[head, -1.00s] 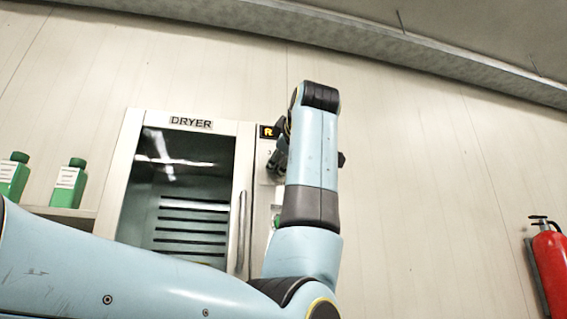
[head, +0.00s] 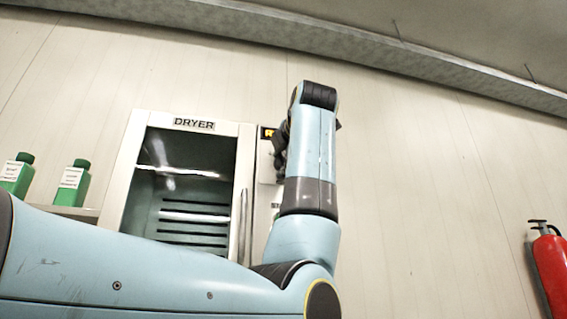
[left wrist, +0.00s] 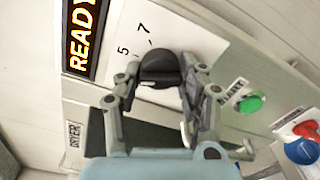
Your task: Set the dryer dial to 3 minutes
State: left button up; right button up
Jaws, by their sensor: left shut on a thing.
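The dryer (head: 246,135) stands against the wall in the head view, with its glass door shut. Its black round dial (left wrist: 158,66) shows in the left wrist view on a white scale plate (left wrist: 205,42), where the numbers 5 and 7 are readable. The rest of the scale and the dial's pointer are hidden or unclear. My left gripper (left wrist: 160,84) is shut on the dial, one finger on each side. In the head view my left gripper (head: 280,148) is mostly hidden behind my own forearm. My right gripper is not in view.
A display (left wrist: 84,38) reads READY beside the dial. A green button (left wrist: 250,102) and a blue knob (left wrist: 301,151) sit on the panel. Green bottles (head: 73,184) stand on a shelf at left. A fire extinguisher (head: 550,268) hangs at right.

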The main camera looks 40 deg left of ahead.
pick_arm(q)
jog(key=shift+f+n+b, duration=0.2)
jog(key=shift+n+b, duration=0.1)
jog(key=shift+n, duration=1.9)
jog(key=o, duration=1.1)
jog(key=shift+o, duration=0.2)
jog(key=shift+d+r, duration=0.1)
jog(key=v, duration=0.7)
jog(key=shift+d, duration=0.15)
